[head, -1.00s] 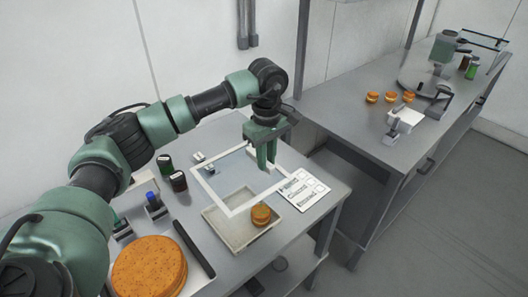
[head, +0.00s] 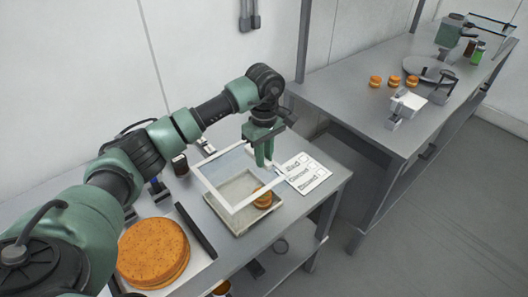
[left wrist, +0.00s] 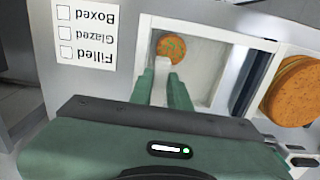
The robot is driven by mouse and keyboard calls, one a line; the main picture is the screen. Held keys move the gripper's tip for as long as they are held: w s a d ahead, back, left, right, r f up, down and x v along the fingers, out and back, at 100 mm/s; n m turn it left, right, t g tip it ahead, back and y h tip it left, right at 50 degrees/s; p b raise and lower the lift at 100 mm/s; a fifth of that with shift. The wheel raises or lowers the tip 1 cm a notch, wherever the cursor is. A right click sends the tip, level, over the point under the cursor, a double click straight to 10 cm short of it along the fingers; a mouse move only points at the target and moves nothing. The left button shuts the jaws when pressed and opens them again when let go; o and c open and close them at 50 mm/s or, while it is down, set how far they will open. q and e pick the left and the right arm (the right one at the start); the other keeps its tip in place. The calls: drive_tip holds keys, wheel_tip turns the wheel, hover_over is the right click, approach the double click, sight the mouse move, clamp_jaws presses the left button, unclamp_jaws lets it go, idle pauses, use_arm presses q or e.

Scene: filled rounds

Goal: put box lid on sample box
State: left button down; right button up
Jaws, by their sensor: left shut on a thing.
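The box lid (head: 213,191) is a clear pane in a white frame. My left gripper (head: 263,163) is shut on its far-right side and holds it above the sample box. The sample box (head: 240,233) is a shallow, pale, open tray on the near table, with an orange filled round (head: 262,198) in it. The lid looks roughly level and covers much of the box in the head view; the box's near edge shows below it. In the left wrist view the fingers (left wrist: 163,78) are beside the round (left wrist: 171,49). My right gripper is not in view.
A printed card (head: 308,173) lies right of the box. A dark bar (head: 195,230) and a large orange cake (head: 153,252) lie to the left, with a dark jar (head: 180,165) behind. Several objects, including orange rounds (head: 393,81), stand on the far bench (head: 345,100).

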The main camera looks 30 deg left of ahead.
use_arm(q)
wheel_tip(320, 180, down, 4)
drive_tip(key=shift+r+b, duration=0.25)
drive_tip(key=shift+b, duration=0.45)
drive_tip(key=shift+f+b, duration=2.05)
drive_tip(key=shift+f, duration=0.25)
drive_tip(key=shift+f+b, duration=0.3)
drive_tip(key=shift+b, duration=0.25)
drive_tip(key=c, duration=1.3)
unclamp_jaws()
drive_tip(key=shift+o, duration=0.2)
drive_tip(key=o, duration=0.5)
